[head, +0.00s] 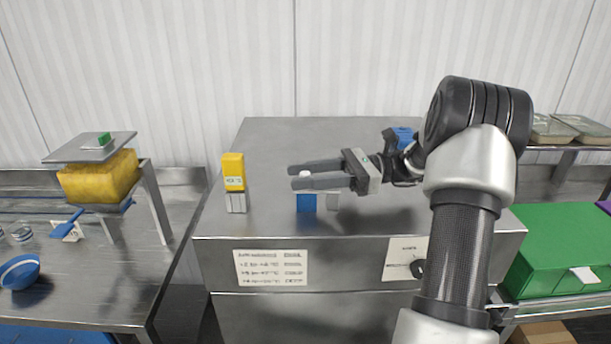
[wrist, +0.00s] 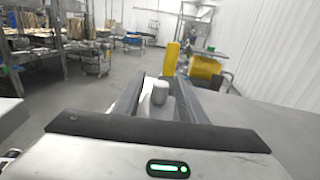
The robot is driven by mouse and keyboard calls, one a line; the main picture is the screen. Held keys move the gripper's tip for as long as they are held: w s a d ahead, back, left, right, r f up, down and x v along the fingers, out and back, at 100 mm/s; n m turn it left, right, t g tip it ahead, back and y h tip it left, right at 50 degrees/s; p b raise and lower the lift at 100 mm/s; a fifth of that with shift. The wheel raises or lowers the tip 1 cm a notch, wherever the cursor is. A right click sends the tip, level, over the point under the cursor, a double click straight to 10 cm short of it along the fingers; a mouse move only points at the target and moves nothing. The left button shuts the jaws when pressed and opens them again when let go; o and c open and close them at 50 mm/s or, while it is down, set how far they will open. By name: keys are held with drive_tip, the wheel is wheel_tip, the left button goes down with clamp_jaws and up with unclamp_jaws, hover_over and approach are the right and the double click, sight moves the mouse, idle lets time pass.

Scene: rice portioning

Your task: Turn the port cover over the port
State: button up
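My gripper (head: 293,177) reaches left over the steel cabinet top, its two fingers apart. A small white knob (head: 304,174) shows between the fingers near their tips. In the wrist view the knob (wrist: 159,93) stands between the fingers, with a gap visible at its right. I cannot tell which piece is the port cover, and no port opening is visible.
A yellow labelled block (head: 233,170) on a grey base stands left of the gripper on the cabinet top (head: 270,140). A left bench holds a yellow block under a metal plate (head: 90,148) and a blue bowl (head: 20,271). A green box (head: 560,250) is at right.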

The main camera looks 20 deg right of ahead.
sight(305, 173)
wheel_tip(305, 173, up, 10)
idle(0.6)
